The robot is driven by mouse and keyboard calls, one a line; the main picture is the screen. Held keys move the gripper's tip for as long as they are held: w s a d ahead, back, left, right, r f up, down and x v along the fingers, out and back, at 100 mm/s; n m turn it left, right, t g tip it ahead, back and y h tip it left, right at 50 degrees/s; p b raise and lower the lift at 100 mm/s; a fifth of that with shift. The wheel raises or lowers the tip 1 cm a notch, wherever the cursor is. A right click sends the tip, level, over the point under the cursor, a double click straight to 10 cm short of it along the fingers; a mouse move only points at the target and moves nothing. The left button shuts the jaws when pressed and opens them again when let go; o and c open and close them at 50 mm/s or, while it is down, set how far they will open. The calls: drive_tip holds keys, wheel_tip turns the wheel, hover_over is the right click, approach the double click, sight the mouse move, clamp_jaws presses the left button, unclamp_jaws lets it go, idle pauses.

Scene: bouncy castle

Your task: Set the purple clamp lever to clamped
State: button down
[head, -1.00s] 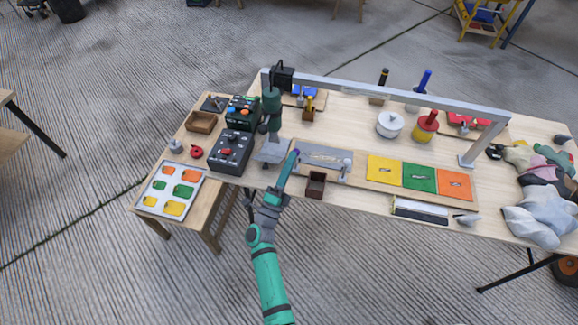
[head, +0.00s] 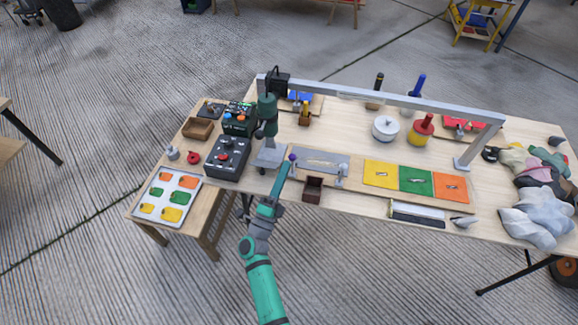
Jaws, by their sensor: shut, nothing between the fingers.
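The purple clamp lever shows as a small purple end (head: 292,157) at the left end of a grey metal plate (head: 325,158) on the table's near side. The rest of the lever is hidden or too small to make out. My gripper (head: 287,168) is shut and holds nothing. It reaches up from the near edge, just below the purple end. I cannot tell whether it touches the lever. A small silver fitting (head: 341,172) stands at the plate's right end.
A green drill press (head: 267,115) stands close to the left. A dark control box (head: 228,156) is beyond it. A small brown box (head: 313,188) sits right of my gripper. Yellow, green and orange panels (head: 417,180) lie further right. A grey overhead frame (head: 390,98) spans the table.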

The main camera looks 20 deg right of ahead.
drive_tip(key=s+a+r, duration=0.1)
drive_tip(key=s+a, duration=0.6)
drive_tip(key=a, duration=0.1)
drive_tip(key=shift+s+a+r, duration=0.15)
drive_tip(key=shift+r, duration=0.15)
drive_tip(key=s+a+n+y, duration=0.4)
drive_tip(key=s+n+y, duration=0.2)
drive_tip(key=s+n, duration=0.3)
drive_tip(key=s+a+f+n+y, duration=0.1)
drive_tip(key=s+a+n+y, duration=0.4)
drive_tip(key=s+n, duration=0.5)
drive_tip(key=s+a+n+y, duration=0.4)
drive_tip(key=s+n+y, duration=0.2)
drive_tip(key=s+n, duration=0.4)
drive_tip(key=shift+s+a+f+y, duration=0.35)
drive_tip(key=shift+s+f+y, duration=0.05)
drive_tip(key=shift+s, duration=0.55)
drive_tip(key=shift+w, duration=0.1)
